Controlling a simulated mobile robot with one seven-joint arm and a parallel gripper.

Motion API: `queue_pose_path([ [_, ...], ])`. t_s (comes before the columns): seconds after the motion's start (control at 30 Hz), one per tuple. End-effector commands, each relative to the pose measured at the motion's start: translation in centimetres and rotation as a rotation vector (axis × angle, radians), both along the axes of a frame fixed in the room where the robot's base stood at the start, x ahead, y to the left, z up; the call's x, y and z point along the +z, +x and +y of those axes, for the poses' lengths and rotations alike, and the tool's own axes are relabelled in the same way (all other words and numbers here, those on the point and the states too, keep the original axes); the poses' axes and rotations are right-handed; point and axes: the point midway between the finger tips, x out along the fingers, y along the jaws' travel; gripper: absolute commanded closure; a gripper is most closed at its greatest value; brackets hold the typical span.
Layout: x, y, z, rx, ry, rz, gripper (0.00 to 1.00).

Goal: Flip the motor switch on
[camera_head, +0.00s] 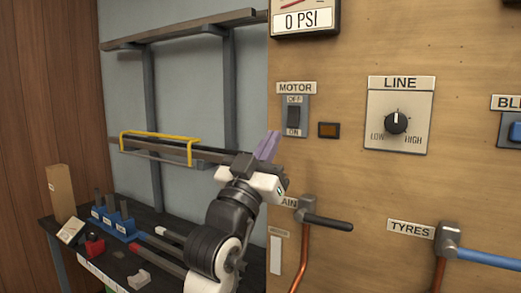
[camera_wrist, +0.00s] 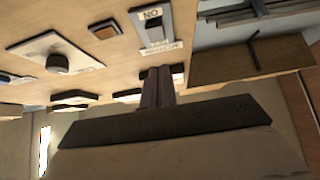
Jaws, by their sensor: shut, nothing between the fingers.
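The motor switch (camera_head: 293,117) is a dark rocker on a grey plate on the wooden panel, under a MOTOR label, with OFF above it and ON below. I cannot tell clearly which way the rocker is tipped. My gripper (camera_head: 268,146) has its purple-grey fingers shut and empty, just left of and below the switch in the head view. In the wrist view the fingers (camera_wrist: 157,86) point up towards the switch (camera_wrist: 155,32), which appears upside down and apart from the fingertips.
An amber lamp (camera_head: 328,130) sits right of the switch, then the LINE dial (camera_head: 396,122). A dark-handled lever (camera_head: 328,221) and a copper pipe (camera_head: 303,255) are below. A yellow-railed rack (camera_head: 160,147) and a cluttered dark bench (camera_head: 165,215) are to the left.

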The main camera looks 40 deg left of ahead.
Motion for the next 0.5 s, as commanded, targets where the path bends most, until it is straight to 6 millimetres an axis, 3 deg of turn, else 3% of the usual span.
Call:
queue_pose_path([
  [0.03,1.3,0.9,0.2,-0.001,-0.001,0.002,1.00],
  [0.13,2.5,2.4,0.6,0.000,0.000,0.001,1.00],
  [0.3,1.7,4.8,1.2,0.000,-0.003,0.002,1.00],
  [0.5,1.4,6.0,1.5,0.000,0.000,0.000,1.00],
])
